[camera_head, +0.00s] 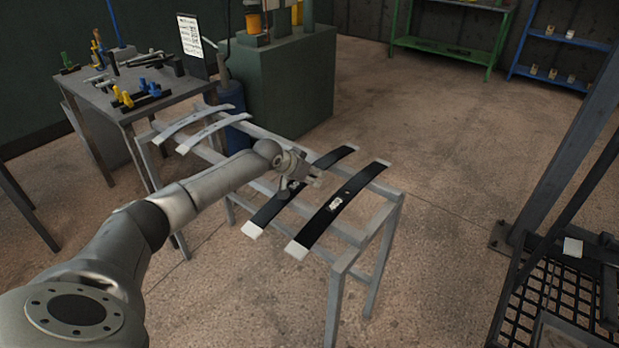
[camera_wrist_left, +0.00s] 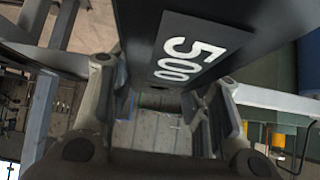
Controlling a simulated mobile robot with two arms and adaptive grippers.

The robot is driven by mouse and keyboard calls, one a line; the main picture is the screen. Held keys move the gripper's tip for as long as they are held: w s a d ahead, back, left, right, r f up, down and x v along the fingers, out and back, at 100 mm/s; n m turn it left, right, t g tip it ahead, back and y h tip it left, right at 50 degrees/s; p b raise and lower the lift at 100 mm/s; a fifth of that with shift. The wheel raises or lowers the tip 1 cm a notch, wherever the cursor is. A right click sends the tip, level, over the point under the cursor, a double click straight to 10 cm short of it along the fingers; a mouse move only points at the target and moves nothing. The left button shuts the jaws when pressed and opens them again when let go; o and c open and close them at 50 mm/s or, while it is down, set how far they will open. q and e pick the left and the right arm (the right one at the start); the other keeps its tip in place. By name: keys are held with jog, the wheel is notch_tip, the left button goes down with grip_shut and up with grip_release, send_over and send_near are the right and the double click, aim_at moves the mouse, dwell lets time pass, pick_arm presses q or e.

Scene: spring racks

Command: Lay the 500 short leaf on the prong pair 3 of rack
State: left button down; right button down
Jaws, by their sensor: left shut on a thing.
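A black leaf spring (camera_head: 264,216) with white ends lies across the grey metal rack (camera_head: 377,255). My left gripper (camera_head: 302,180) is at its middle, shut on it. In the left wrist view this leaf (camera_wrist_left: 135,25) shows the white number 500 close up, and it passes between the fingers. Part of it is hidden behind the gripper in the head view. A second black leaf (camera_head: 347,193) with a white label lies next to it on the right, apart from it. The prongs under the leaves are too small to tell. My right gripper is not in view.
Two light grey leaves (camera_head: 212,131) lie at the rack's far left end. A tool table (camera_head: 130,100) and a green cabinet (camera_head: 290,90) stand behind the rack. A dark frame with mesh (camera_head: 550,300) stands at the right. The floor between is clear.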

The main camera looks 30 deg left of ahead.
pick_arm(q)
jog(key=shift+w+r, duration=0.15)
jog(key=shift+r, duration=0.15)
jog(key=shift+r, duration=0.1)
jog(key=shift+r, duration=0.25)
notch_tip(320, 180, up, 3)
jog(key=shift+w+a+f, duration=0.1)
jog(key=shift+f, duration=0.1)
jog(key=s+r, duration=0.1)
jog(key=s+d+r, duration=0.1)
jog(key=r, duration=0.1)
jog(key=s+r, duration=0.2)
jog(key=shift+d, duration=0.35)
jog(key=s+d+r, duration=0.4)
jog(key=s, duration=0.5)
jog(key=shift+r, duration=0.3)
